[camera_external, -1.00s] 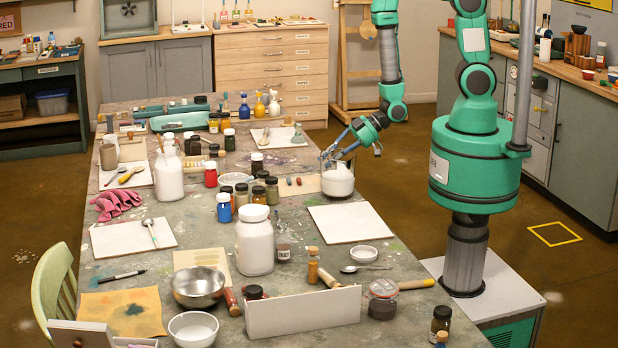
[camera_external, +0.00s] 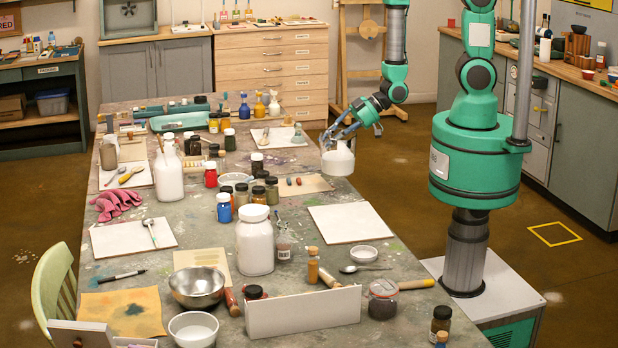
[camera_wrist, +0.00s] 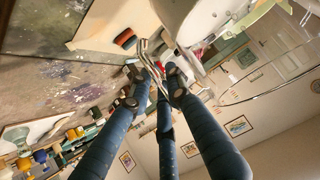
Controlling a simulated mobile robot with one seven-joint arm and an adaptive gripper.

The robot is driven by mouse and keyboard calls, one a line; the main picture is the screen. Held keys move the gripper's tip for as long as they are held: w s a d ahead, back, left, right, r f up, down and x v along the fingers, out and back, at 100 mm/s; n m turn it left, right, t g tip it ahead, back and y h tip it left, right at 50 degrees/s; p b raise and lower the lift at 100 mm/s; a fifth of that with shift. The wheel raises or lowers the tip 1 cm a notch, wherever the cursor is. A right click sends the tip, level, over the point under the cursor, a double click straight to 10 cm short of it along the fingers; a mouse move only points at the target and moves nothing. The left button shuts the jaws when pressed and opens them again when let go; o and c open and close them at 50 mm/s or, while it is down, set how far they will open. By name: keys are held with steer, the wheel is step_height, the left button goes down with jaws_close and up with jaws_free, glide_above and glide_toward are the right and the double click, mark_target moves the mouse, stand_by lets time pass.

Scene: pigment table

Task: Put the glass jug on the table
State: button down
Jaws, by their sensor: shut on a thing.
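The glass jug (camera_external: 338,163) is see-through at the rim and looks white-filled below. It hangs upright or nearly so at the table's right edge, apparently a little above the top. My gripper (camera_external: 336,140) is shut on it from above and behind. In the wrist view the dark fingers (camera_wrist: 155,80) close around what looks like the jug's curved handle; the jug's pale body (camera_wrist: 188,22) shows at the top. The table (camera_external: 215,258) has a grey, paint-stained top.
A white board (camera_external: 350,223) lies flat on the table in front of the jug. Pigment pots and a paper sheet with two pastels (camera_external: 303,185) lie to its left. A large white jar (camera_external: 254,240) stands farther forward. Some bare table shows around the board.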

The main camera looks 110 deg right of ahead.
steer(key=shift+r, duration=0.75)
steer(key=shift+w, duration=0.2)
stand_by(0.6)
steer(key=w+a+f, duration=0.2)
steer(key=w+a, duration=0.3)
steer(key=w, duration=0.1)
steer(key=w+a+f, duration=0.3)
steer(key=w+a, duration=0.2)
steer(key=w, duration=0.2)
steer(key=shift+w+a+f, duration=0.3)
steer(key=shift+a, duration=0.1)
stand_by(0.3)
steer(key=shift+r, duration=0.1)
stand_by(0.8)
